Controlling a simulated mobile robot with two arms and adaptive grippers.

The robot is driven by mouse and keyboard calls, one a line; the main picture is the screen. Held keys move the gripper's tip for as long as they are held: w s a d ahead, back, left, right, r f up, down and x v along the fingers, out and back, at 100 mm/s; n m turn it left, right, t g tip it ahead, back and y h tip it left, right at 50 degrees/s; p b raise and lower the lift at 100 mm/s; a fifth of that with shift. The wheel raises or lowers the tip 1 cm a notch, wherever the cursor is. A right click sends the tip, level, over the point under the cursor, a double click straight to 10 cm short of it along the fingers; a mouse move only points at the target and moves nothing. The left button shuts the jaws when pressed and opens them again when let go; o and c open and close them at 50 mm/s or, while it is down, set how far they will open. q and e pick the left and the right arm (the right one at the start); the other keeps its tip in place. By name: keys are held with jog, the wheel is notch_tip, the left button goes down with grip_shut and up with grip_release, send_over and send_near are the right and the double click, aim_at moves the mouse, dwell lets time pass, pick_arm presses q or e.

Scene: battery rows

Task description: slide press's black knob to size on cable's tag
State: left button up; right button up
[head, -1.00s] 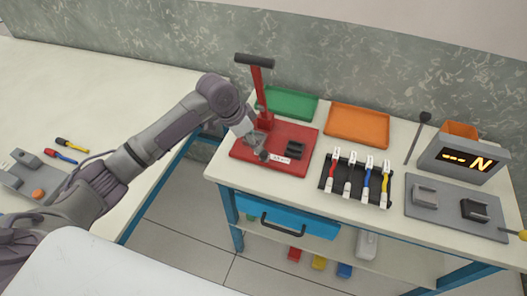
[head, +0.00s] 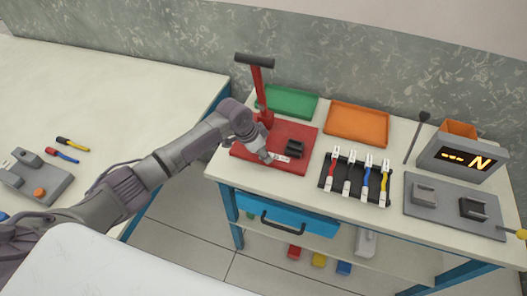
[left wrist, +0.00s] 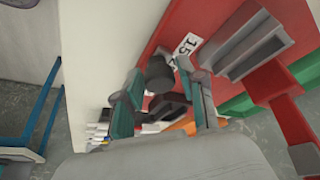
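The press has a red base (head: 243,150) and a raised red lever (head: 258,85) with a black handle. A black die block (head: 294,147) stands on the base beside a white scale strip (head: 282,158). My left gripper (head: 268,161) is low over the base at the strip's left end. In the left wrist view, the round black knob (left wrist: 160,72) lies between the parted fingers of this gripper (left wrist: 163,84); I cannot tell whether they touch it. The strip shows "15" (left wrist: 187,44). Cables with white tags (head: 351,157) stand in a black rack (head: 330,187); the tags are unreadable. My right gripper is out of view.
A grey device with a lit display (head: 466,160) and a grey plate (head: 440,216) are on the right. A blue drawer (head: 290,216) is below the front edge.

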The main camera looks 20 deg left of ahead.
aim_at(253, 157)
pick_arm(q)
grip_shut()
jog(key=shift+w+a, duration=0.1)
jog(key=shift+a, duration=1.65)
jog(key=shift+o, duration=2.2)
grip_release()
jog(key=v, duration=1.2)
jog(key=shift+a, duration=0.1)
